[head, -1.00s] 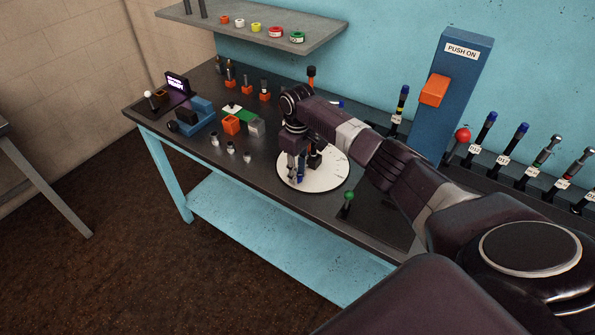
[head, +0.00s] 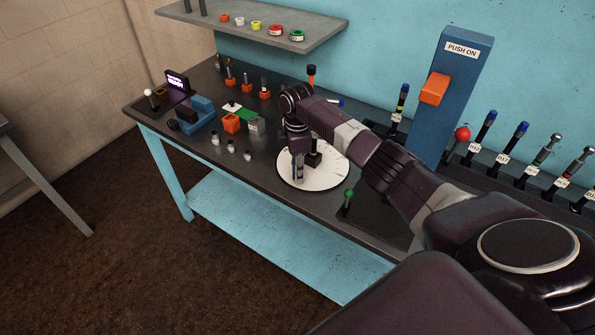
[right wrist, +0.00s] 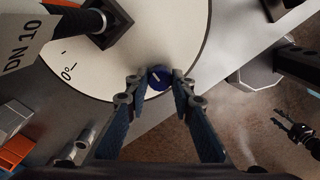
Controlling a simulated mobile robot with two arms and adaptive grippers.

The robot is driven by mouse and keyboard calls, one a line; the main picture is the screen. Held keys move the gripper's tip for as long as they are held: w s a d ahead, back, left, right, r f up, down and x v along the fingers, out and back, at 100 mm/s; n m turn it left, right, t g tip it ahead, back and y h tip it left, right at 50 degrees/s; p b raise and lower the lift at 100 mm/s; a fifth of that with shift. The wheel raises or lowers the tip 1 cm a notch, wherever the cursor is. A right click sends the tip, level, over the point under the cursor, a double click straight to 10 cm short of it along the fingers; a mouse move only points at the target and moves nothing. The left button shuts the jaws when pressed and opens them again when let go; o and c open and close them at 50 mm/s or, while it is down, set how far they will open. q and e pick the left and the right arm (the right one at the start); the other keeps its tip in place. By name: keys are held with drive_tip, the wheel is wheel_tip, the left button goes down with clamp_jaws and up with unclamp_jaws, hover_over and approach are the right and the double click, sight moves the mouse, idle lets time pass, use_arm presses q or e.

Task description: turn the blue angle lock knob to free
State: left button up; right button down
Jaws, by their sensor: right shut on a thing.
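The blue angle lock knob (right wrist: 158,78) is a small round knob with a pale mark on top, near the rim of the white round dial (right wrist: 145,30). In the right wrist view, my right gripper (right wrist: 157,84) has its fingertips on both sides of the knob and is shut on it. In the head view, my right gripper (head: 298,176) points down over the front part of the dial (head: 325,180) and hides the knob. My left gripper is not seen in the head view.
A black post (head: 313,158) stands on the dial. The bench's front edge is close to the dial.

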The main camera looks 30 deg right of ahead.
drive_tip(key=shift+w+n, duration=0.1)
drive_tip(key=shift+n, duration=0.4)
drive_tip(key=shift+r, duration=0.1)
drive_tip(key=c, duration=1.7)
unclamp_jaws()
drive_tip(key=shift+o, duration=0.2)
wheel_tip(320, 180, up, 12)
